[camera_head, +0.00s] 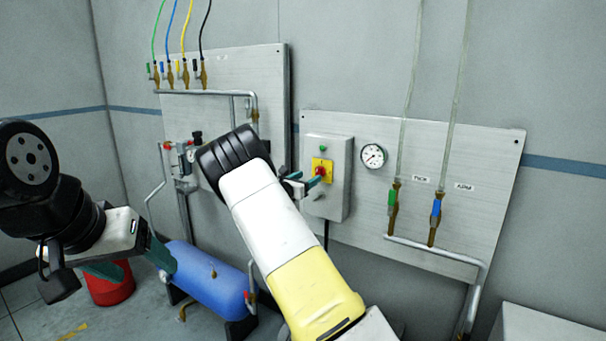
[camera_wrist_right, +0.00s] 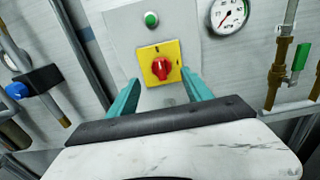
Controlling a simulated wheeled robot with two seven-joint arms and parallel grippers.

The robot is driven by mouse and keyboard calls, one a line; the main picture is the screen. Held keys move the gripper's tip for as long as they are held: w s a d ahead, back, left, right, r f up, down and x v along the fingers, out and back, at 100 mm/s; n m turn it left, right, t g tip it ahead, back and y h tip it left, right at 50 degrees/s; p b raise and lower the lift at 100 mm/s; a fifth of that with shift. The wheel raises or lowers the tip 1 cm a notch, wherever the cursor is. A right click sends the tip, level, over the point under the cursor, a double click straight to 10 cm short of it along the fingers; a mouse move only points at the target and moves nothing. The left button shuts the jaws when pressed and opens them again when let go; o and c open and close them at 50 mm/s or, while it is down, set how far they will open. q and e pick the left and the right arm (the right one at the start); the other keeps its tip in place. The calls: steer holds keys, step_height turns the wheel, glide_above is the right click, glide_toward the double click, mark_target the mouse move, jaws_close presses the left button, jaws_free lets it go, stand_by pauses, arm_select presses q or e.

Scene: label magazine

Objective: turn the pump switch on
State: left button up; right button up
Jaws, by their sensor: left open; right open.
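The pump switch is a red rotary knob (camera_head: 320,171) on a yellow square plate, on the front of a grey control box (camera_head: 333,205). In the right wrist view the red knob (camera_wrist_right: 162,69) stands between and beyond my teal fingertips, its grip roughly upright. My right gripper (camera_head: 306,186) is open beside the box in the head view, just left of and below the knob; the wrist view shows its two fingers (camera_wrist_right: 162,92) apart with nothing between them. I cannot tell whether they touch the plate. My left gripper (camera_head: 134,262) is open and empty at lower left.
A green button (camera_head: 323,148) sits above the switch. A round gauge (camera_head: 373,156) and green and blue valves are to the right. Pipes and valves are on the left panel (camera_head: 270,75). A blue tank (camera_head: 208,280) and red bucket (camera_head: 112,286) stand below.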

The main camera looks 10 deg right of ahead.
mark_target(317, 172)
steer(key=x, duration=0.7)
steer(key=shift+s+d, duration=0.1)
jaws_close()
